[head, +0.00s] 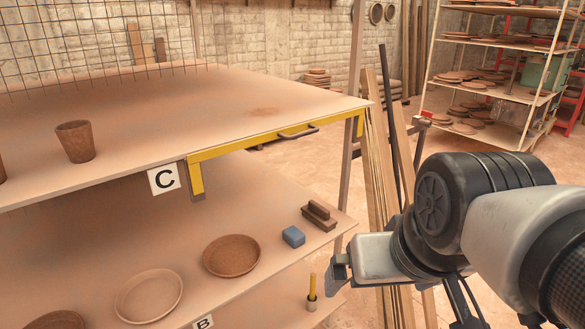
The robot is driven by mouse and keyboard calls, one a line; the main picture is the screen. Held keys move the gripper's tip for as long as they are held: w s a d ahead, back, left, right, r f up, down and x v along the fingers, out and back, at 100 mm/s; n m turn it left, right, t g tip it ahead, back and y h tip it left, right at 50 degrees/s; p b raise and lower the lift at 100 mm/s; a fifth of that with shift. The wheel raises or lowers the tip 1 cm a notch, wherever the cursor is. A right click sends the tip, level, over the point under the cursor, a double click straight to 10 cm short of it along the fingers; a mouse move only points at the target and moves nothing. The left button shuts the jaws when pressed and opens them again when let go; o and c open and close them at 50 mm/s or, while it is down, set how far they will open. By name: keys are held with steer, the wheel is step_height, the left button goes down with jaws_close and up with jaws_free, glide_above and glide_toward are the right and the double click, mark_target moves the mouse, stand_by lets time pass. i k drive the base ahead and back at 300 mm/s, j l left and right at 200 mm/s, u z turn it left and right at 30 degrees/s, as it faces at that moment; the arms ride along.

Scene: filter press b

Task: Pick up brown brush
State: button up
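The brown brush (319,216), a block with a raised handle on top, lies on the middle shelf near its right end. My gripper (338,277) is at the lower right of the picture, below the brush and apart from it. It points left. Its dark fingers are small and seen from the side, so I cannot tell whether they are open or shut. I see nothing held in it.
Wooden planks (379,180) lean right of the shelves.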

mark_target(313, 211)
steer(key=i+z, duration=0.25)
steer(key=i, duration=0.75)
